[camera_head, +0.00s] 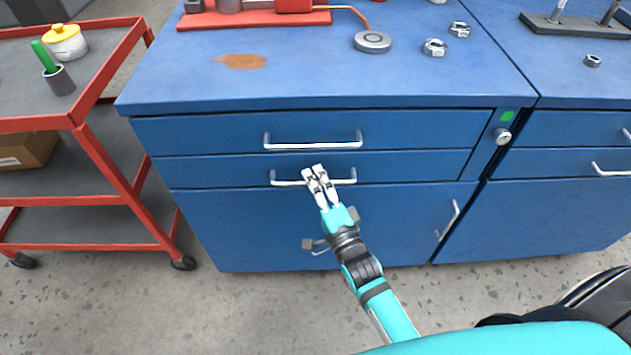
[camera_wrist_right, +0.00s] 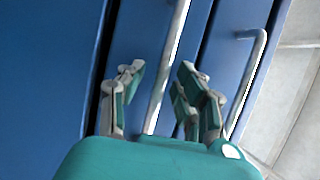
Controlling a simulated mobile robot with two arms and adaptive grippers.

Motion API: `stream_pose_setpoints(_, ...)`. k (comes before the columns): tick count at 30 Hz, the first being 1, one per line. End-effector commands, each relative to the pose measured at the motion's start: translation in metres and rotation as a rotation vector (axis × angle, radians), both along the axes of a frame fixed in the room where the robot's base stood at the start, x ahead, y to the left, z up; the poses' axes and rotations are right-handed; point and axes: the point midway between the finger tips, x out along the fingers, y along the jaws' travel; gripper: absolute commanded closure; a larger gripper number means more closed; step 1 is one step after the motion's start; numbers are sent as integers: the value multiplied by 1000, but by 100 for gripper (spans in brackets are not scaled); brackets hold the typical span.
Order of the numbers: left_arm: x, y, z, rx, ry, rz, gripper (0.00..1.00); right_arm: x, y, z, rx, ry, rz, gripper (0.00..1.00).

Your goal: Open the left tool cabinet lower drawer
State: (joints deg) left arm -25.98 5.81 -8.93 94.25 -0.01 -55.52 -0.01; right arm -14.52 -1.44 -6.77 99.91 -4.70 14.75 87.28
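The left tool cabinet (camera_head: 300,85) is blue, with two drawers above a door. The lower drawer (camera_head: 420,166) looks shut, flush with the front. Its silver bar handle (camera_head: 345,181) runs level across the middle. My right gripper (camera_head: 314,172) is at this handle, its pale fingers over the bar's middle. In the right wrist view the gripper (camera_wrist_right: 158,82) has its fingers apart, and a silver bar (camera_wrist_right: 176,45) passes between them; there is a gap to the fingers, and I cannot tell whether any touches. My left gripper is not in view.
The upper drawer handle (camera_head: 313,143) is just above. The cabinet door has an upright handle (camera_head: 447,220) at the right. A lock (camera_head: 502,136) with a green mark sits at the top right. A red cart (camera_head: 110,170) stands at the left. The floor (camera_head: 250,310) in front is clear.

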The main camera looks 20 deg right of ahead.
Motion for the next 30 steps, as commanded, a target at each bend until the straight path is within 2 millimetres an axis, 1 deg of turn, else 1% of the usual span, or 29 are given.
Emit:
stream_pose_setpoints(4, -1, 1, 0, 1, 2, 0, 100, 0, 0, 0, 0, 0, 0, 66)
stream_pose_setpoints(5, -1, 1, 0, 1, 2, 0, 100, 0, 0, 0, 0, 0, 0, 67)
stream_pose_setpoints(12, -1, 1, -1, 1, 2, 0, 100, 0, 0, 0, 0, 0, 0, 98)
stream_pose_setpoints(13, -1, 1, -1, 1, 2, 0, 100, 0, 0, 0, 0, 0, 0, 100)
stream_pose_setpoints(30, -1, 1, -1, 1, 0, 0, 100, 0, 0, -1, -2, 4, -1, 100)
